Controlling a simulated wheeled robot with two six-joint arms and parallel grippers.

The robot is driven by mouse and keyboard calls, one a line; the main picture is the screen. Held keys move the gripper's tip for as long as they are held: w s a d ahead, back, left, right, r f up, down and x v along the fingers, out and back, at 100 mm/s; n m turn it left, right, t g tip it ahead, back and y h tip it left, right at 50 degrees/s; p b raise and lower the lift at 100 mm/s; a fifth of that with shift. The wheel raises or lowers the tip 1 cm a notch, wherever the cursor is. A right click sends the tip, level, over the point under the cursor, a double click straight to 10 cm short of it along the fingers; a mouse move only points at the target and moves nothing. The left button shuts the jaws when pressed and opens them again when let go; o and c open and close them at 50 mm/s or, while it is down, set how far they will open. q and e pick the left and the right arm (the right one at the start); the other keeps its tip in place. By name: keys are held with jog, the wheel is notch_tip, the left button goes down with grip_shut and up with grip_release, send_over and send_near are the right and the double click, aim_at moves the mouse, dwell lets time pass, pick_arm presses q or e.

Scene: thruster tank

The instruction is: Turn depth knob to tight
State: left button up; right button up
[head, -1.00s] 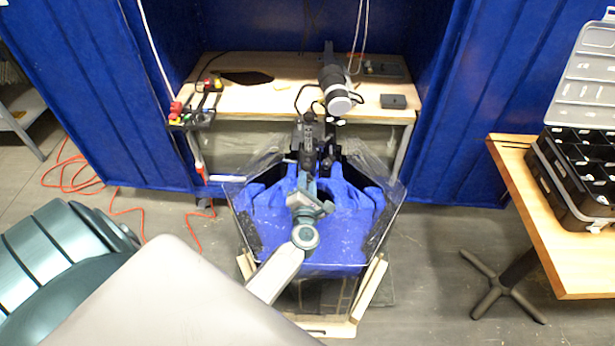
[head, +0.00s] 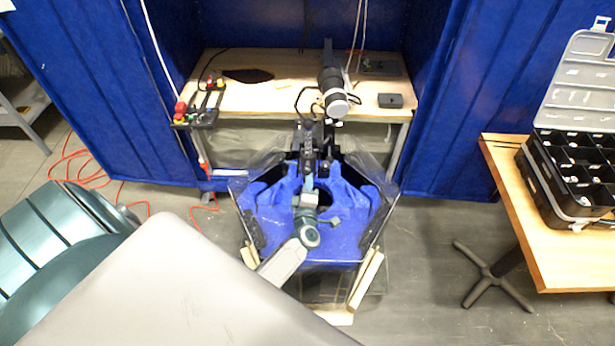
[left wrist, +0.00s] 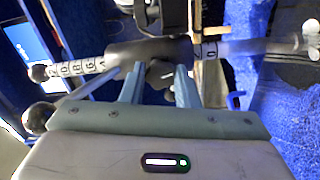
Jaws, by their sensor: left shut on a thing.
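My left gripper (head: 308,183) reaches over the blue tank (head: 345,240), at the black mechanism (head: 312,143) on its far side. In the left wrist view its two fingers (left wrist: 159,80) are closed on a small dark part, which I take for the depth knob (left wrist: 159,68), under a horizontal grey bar (left wrist: 137,52). The fingers hide most of the knob, so its setting cannot be read. The bar's left part carries a white label with dark characters (left wrist: 82,67). My right gripper is not in view.
A wooden bench (head: 252,97) stands behind the tank, with a dark cylindrical device (head: 332,85) overhanging its edge. Blue curtains (head: 465,110) flank it. A wooden table (head: 535,225) with a black compartment case (head: 570,180) is at right. An orange cable (head: 85,170) lies on the left floor.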

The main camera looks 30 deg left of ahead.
pick_arm(q)
jog(key=shift+m+p, duration=0.65)
jog(key=shift+m, duration=0.65)
jog(key=o, duration=1)
jog(key=b+v, duration=0.2)
jog(key=v, duration=0.7)
jog(key=shift+s+d+f+b, duration=0.15)
jog(key=shift+s+b, duration=0.05)
jog(key=shift+b, duration=0.1)
jog(key=shift+s+d, duration=0.4)
jog(key=shift+s, duration=0.15)
